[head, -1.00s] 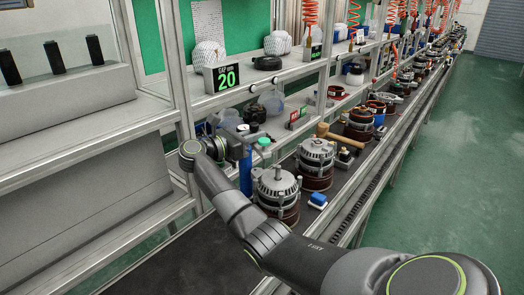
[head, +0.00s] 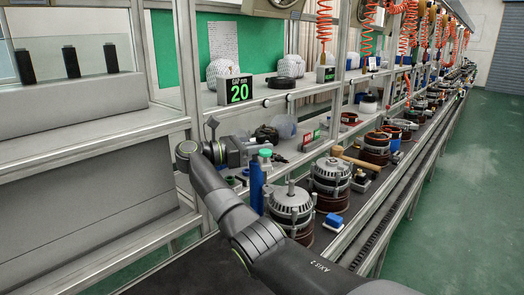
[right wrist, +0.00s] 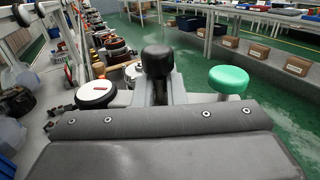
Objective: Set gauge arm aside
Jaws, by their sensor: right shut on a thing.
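My right gripper (head: 246,152) is at the end of the arm that reaches over the bench, beside the near alternator. It is shut on a part that I take to be the gauge arm, mostly hidden by the gripper. A green round cap (head: 265,153) shows just past the jaws, above a blue upright cylinder (head: 256,186); I cannot tell whether they are joined. In the right wrist view a black knob (right wrist: 157,60) and a green knob (right wrist: 229,80) stand beyond the grey gripper body. My left gripper is not in view.
Alternators (head: 291,207) stand in a row along the dark line, with a small blue block (head: 333,221) beside the nearest. A display reading 20 (head: 235,91) sits on the shelf above. A wooden-handled mallet (head: 355,158) lies farther along. The green floor at right is clear.

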